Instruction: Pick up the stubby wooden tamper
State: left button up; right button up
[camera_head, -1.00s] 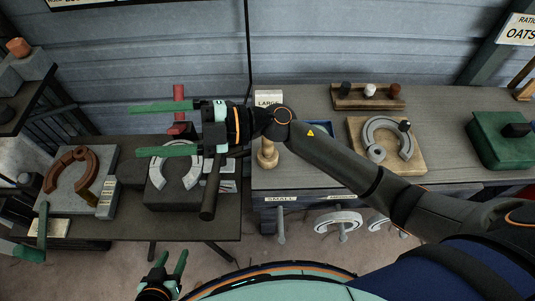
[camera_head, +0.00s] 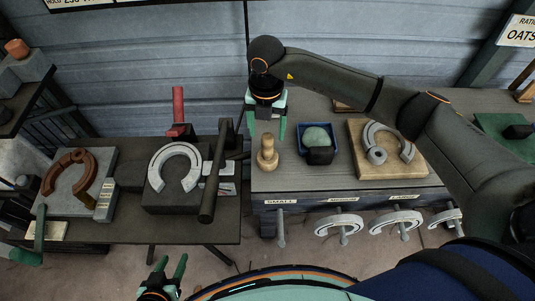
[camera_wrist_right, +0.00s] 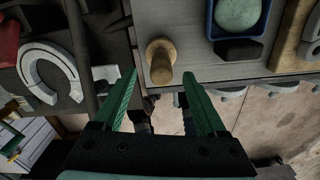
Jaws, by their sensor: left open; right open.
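The stubby wooden tamper (camera_head: 267,154) stands upright near the left end of the grey bench top. It also shows in the right wrist view (camera_wrist_right: 160,62), just beyond and between the fingertips. My right gripper (camera_head: 267,130) is open, with its green fingers pointing down, above and behind the tamper in the head view. Its open fingers also show in the right wrist view (camera_wrist_right: 162,82), with nothing held between them. My left gripper (camera_head: 170,268) is open and empty, low at the bottom of the head view, away from the benches.
A blue tray (camera_head: 302,143) with a pale green ball and a dark block stands right of the tamper. A wooden board (camera_head: 410,168) with a horseshoe lies further right. A dark hammer-like tool (camera_head: 212,185) and a grey horseshoe (camera_head: 157,160) are on the lower left bench.

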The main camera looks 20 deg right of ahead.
aim_at(268, 147)
jog(key=shift+s+f, duration=0.1)
jog(key=shift+f, duration=3.5)
jog(key=shift+c, duration=0.3)
grip_shut()
